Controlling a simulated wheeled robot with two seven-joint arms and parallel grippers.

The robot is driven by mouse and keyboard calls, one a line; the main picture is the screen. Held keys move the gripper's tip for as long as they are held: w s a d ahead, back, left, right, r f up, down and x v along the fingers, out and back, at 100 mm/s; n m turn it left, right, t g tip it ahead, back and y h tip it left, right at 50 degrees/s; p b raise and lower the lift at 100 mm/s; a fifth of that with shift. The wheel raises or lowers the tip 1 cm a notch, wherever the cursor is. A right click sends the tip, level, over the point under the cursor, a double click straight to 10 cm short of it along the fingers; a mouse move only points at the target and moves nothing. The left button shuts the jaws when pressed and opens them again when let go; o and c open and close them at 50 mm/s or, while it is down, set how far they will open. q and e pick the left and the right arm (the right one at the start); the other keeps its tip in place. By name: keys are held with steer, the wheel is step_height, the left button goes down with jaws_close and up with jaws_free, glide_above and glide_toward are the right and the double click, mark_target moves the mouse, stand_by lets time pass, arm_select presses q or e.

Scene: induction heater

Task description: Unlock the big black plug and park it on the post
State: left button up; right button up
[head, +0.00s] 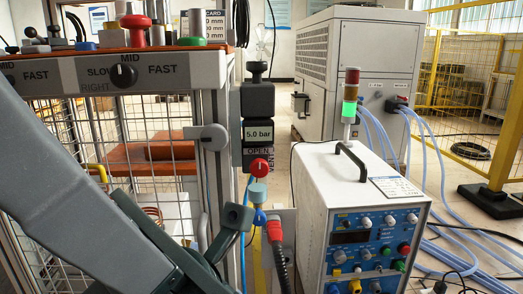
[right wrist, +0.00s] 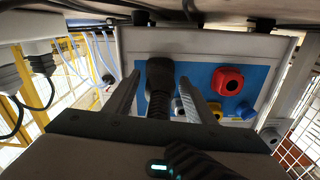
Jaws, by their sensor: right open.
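The big black plug (right wrist: 160,75) sits on a blue panel (right wrist: 200,77) in the right wrist view, with its thick ribbed cable (right wrist: 158,105) running toward me. My right gripper (right wrist: 165,92) is open, with one finger on each side of the plug and cable. I cannot tell whether the fingers touch it. I cannot make out the plug, its lock or my right gripper in the head view. I cannot identify the post in either view.
A red knob (right wrist: 228,80) stands beside the plug on the panel. White connectors with black leads (right wrist: 38,65) hang at the left. In the head view, a white box (head: 318,190) with a handle stands right of a red connector (head: 274,230) on a black ribbed hose.

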jaws_close()
steer(key=shift+s, duration=0.1)
steer(key=shift+s+d+p, duration=0.1)
steer(key=shift+s+p, duration=0.7)
steer(key=shift+s, duration=0.25)
steer(key=shift+s+d+p, duration=0.1)
steer(key=shift+s+p, duration=0.85)
steer(key=shift+s, duration=0.8)
